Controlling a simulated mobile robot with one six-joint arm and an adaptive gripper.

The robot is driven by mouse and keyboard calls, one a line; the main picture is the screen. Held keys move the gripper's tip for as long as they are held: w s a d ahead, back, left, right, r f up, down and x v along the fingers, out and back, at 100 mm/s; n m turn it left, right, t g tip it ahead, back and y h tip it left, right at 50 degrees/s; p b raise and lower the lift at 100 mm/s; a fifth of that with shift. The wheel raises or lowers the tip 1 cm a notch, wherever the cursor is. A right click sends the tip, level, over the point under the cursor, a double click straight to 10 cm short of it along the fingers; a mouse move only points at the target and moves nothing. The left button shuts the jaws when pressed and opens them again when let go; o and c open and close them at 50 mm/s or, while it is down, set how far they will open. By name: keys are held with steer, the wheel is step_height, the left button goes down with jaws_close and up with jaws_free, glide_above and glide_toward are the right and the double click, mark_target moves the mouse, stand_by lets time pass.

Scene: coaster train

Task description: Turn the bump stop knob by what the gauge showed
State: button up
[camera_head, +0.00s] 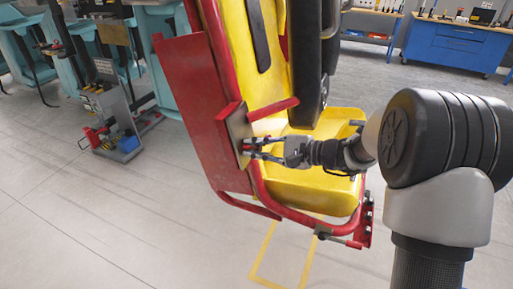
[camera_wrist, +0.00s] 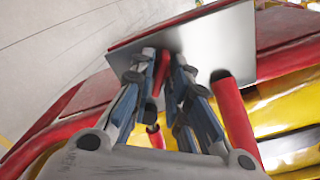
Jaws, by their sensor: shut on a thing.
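The bump stop knob looks to be the small red part (camera_wrist: 171,92) between my fingers, mostly hidden by them, in front of a grey metal plate (camera_wrist: 210,45). In the head view the plate (camera_head: 236,128) is fixed to the side of a red and yellow coaster seat (camera_head: 315,190). My gripper (camera_head: 254,147) reaches across the seat from the right, its fingertips close to the plate. In the wrist view my gripper (camera_wrist: 166,70) is shut on the red knob. No marks on the knob are readable. I cannot make out a gauge.
A red bar (camera_wrist: 237,122) stands close beside my right finger; a shorter red piece with a dark tip (camera_wrist: 155,136) is below the fingers. A grey tool cart (camera_head: 115,115) stands at left and a blue workbench (camera_head: 455,45) at back right. The floor at lower left is clear.

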steer(key=shift+m+p, duration=0.3)
steer(key=shift+p, duration=0.1)
jaws_close()
steer(key=m+p, duration=0.2)
steer(key=p, duration=0.1)
steer(key=shift+r+m, duration=0.2)
steer(key=shift+m, duration=0.1)
steer(key=m+p, duration=0.3)
steer(key=shift+m+p, duration=0.3)
steer(key=m+p, duration=0.7)
steer(key=shift+g, duration=0.3)
steer(key=m+p, duration=0.3)
steer(key=shift+m, duration=0.3)
steer(key=m+p, duration=0.2)
steer(key=m, duration=0.1)
steer(key=shift+m, duration=0.3)
steer(key=m+p, duration=0.3)
steer(key=m, duration=0.3)
steer(key=shift+f, duration=0.1)
